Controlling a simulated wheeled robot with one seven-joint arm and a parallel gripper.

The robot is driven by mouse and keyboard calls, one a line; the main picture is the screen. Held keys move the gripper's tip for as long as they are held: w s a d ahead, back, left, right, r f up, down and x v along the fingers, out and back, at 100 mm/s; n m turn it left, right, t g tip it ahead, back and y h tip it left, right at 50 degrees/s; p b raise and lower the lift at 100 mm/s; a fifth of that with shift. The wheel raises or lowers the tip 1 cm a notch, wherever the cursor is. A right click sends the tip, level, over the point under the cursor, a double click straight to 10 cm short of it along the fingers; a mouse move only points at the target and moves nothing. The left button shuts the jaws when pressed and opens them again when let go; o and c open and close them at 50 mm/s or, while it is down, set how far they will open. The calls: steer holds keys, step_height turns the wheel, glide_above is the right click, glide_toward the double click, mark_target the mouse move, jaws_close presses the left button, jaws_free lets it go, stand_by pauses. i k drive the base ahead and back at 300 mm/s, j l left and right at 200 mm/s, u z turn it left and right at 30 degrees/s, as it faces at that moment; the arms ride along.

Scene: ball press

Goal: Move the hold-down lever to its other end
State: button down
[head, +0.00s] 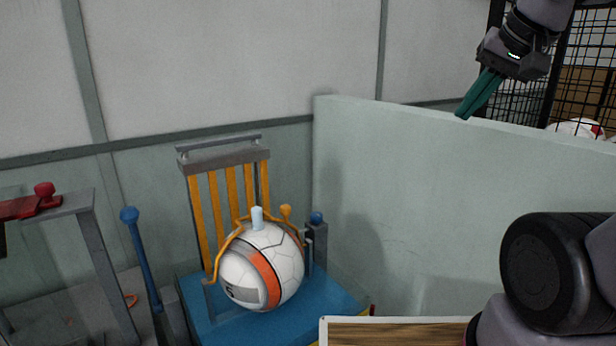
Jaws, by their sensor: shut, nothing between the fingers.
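My gripper (463,115) is at the upper right, in front of the pale partition's top edge, with its teal fingers together and empty. It is well away from the press. A white ball (262,268) with an orange band sits on the blue press base (225,312). A bent yellow bar (222,250) with a yellow knob curves around the ball, with a pale cylinder (257,217) at the ball's top. A blue lever (139,250) with a round knob stands upright and slightly tilted, left of the base. No label shows which one is the hold-down lever.
A yellow slatted back (228,200) rises behind the ball. A short blue knob (317,217) tops a grey post right of it. A grey frame with a red handle (44,190) stands left. The pale partition (420,210) borders the right; a wire cage (580,75) lies beyond.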

mark_target(129, 216)
steer(key=l+u, duration=0.1)
steer(key=u, duration=0.9)
steer(key=j+u, duration=0.1)
steer(key=u, duration=0.6)
